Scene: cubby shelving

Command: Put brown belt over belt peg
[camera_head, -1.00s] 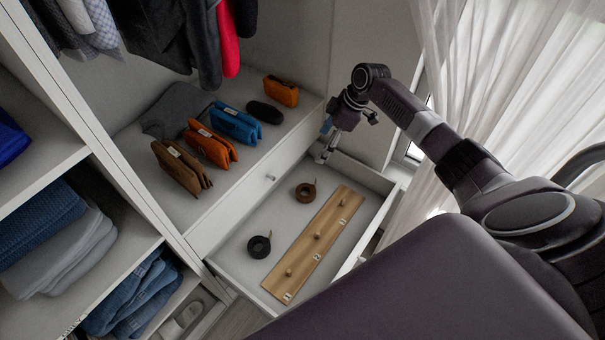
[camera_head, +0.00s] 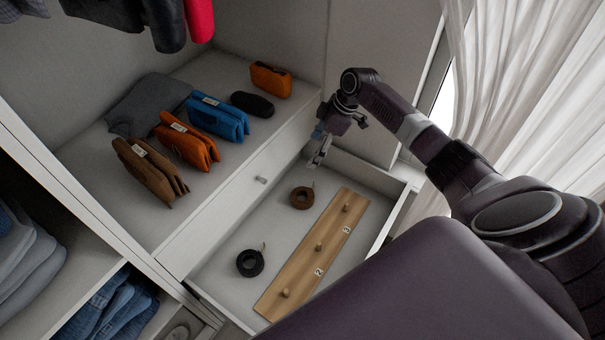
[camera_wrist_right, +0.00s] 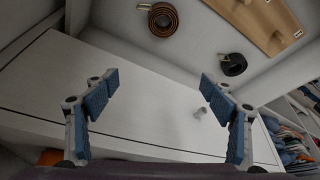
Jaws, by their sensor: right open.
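The brown belt (camera_head: 302,197) lies coiled on the floor of the open drawer, near the far end of the peg board. It also shows in the right wrist view (camera_wrist_right: 163,20), beyond the fingers. The wooden board (camera_head: 305,262) carries three pegs: a far peg (camera_head: 347,208), a middle peg (camera_head: 319,246) and a near peg (camera_head: 285,293). All three are bare. A black coiled belt (camera_head: 250,263) lies left of the board. My right gripper (camera_head: 318,160) is above the drawer's back corner, apart from the brown belt. Its fingers (camera_wrist_right: 156,90) are spread and empty. My left gripper is out of view.
The drawer front (camera_head: 240,208) with its knob stands beside the coils. Above it, a shelf (camera_head: 95,155) holds orange, blue and brown wallets and a dark case (camera_head: 252,104). White curtains (camera_head: 530,90) hang at right. Folded jeans (camera_head: 100,305) sit lower left.

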